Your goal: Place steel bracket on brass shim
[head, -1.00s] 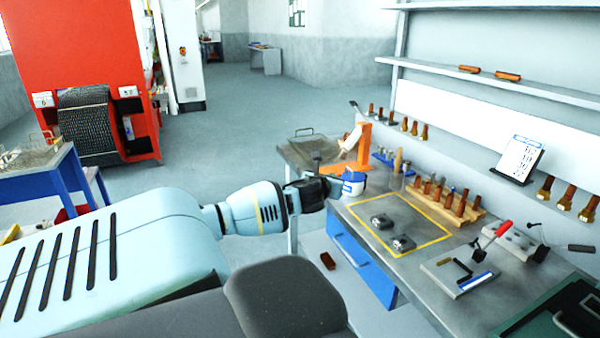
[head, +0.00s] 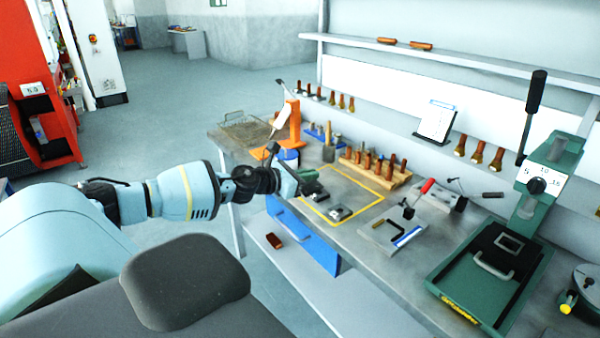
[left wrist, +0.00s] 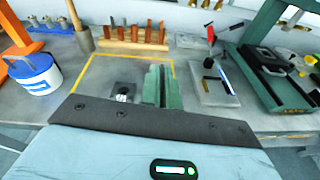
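I cannot tell which is the steel bracket or the brass shim; no brass colour shows on either. One dark piece with a bright top (left wrist: 124,92) shows in the left wrist view. My right gripper is not in view.
A wooden rack of handled tools (head: 375,167) stands behind the outline. A blue-and-white tub (left wrist: 33,75) and orange stand (head: 289,124) are to the left. A small plate with a red-handled clamp (head: 398,230) and a green press (head: 490,270) are to the right.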

